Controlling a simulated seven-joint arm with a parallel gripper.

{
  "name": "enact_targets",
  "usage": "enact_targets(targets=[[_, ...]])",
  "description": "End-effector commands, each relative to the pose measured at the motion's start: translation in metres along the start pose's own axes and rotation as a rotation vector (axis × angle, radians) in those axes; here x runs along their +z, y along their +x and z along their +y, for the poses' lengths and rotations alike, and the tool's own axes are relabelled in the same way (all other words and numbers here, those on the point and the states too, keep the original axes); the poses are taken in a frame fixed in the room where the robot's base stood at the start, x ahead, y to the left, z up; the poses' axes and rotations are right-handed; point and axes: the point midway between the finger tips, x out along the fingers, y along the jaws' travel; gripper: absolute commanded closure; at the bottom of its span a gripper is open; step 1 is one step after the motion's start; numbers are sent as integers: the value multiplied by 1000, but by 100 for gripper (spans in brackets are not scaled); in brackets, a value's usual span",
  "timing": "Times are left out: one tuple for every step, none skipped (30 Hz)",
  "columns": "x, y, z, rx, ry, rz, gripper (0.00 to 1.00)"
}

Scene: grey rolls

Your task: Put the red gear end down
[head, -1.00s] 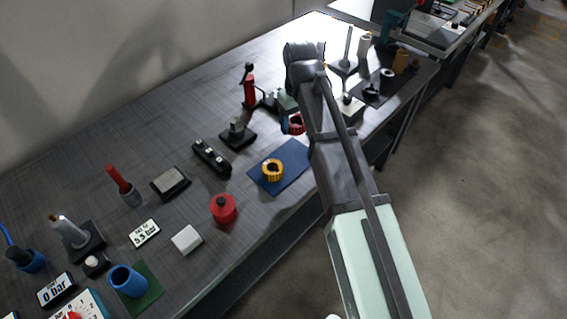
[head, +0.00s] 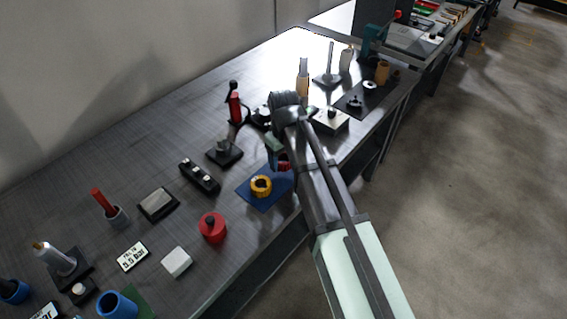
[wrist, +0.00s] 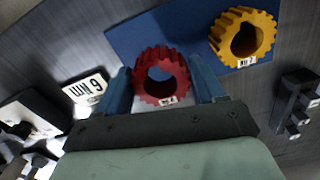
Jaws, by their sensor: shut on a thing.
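The red gear (wrist: 146,64) is between the two fingers of my gripper (wrist: 162,84), which is shut on it. Its toothed rim and round bore face the wrist camera, and a small white label shows on its near side. In the head view the red gear (head: 284,161) is partly hidden by my gripper (head: 279,156), at the far right part of the blue mat (head: 250,198). I cannot tell whether it touches the mat. The yellow gear (head: 261,186) lies on the mat with its bore up; it also shows in the wrist view (wrist: 222,40).
A black block with several knobs (head: 199,177) stands left of the mat. A red lidded pot (head: 213,229) and a white block (head: 176,262) stand nearer. A label card (wrist: 86,87) lies left of my gripper in the wrist view. The mat's near part is bare.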

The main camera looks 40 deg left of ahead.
Motion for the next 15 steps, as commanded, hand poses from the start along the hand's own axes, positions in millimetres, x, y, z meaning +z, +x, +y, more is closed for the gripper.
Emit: enact_targets(targets=[[0, 7, 0, 0, 0, -1, 77], [0, 11, 0, -1, 0, -1, 77], [0, 16, 0, -1, 0, -2, 77], [0, 19, 0, -1, 0, -2, 77], [0, 21, 0, 0, 0, -1, 77], [0, 23, 0, 0, 0, 0, 77], [0, 24, 0, 0, 0, 0, 77], [0, 25, 0, 0, 0, 0, 77], [0, 24, 0, 0, 0, 1, 77], [0, 24, 0, 0, 0, 1, 77], [0, 24, 0, 0, 0, 1, 77], [0, 24, 0, 0, 0, 1, 77], [0, 24, 0, 0, 0, 1, 77], [0, 24, 0, 0, 0, 0, 77], [0, 25, 0, 0, 0, 0, 77]])
